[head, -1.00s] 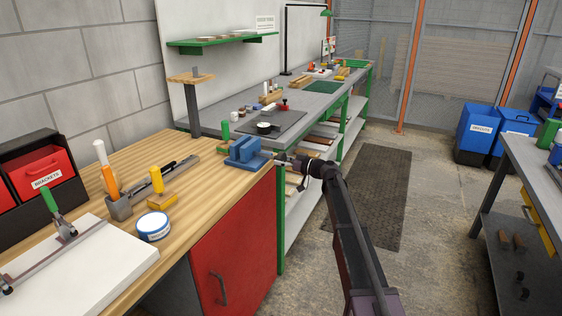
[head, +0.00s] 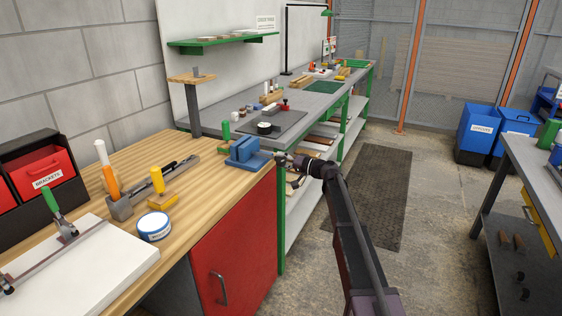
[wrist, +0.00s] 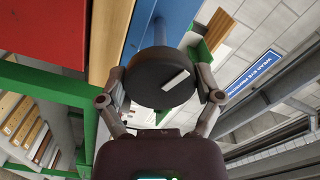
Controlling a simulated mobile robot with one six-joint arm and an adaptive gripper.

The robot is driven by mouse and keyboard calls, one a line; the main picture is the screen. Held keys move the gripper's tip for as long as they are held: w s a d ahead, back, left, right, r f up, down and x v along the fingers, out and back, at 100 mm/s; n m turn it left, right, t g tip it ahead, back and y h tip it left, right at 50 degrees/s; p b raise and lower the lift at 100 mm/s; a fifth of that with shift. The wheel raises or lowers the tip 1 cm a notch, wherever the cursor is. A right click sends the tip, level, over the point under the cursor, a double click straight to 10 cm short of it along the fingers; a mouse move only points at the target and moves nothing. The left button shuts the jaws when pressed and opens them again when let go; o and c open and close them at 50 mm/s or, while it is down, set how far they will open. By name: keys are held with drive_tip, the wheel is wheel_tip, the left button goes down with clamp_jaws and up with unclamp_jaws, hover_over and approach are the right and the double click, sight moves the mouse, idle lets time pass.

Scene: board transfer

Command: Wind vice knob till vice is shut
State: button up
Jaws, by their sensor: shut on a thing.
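The blue vice (head: 246,153) sits on the right edge of the wooden bench top, with its jaws upright. In the head view its jaw gap is too small to judge well. The vice knob (wrist: 158,80) is a round black disc with a white bar mark that lies tilted in the wrist view. A blue shaft runs behind it. My gripper (wrist: 164,96) has a finger on each side of the knob and is shut on it. In the head view my gripper (head: 284,159) is at the right of the vice, beyond the bench edge, and hides the knob.
A red cabinet door (head: 236,240) is below. A green-legged grey bench (head: 270,115) stands behind.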

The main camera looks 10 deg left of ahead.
drive_tip(key=m, duration=0.5)
idle(0.4)
drive_tip(key=o, duration=0.9)
drive_tip(key=shift+v, duration=6)
drive_tip(key=shift+r, duration=0.1)
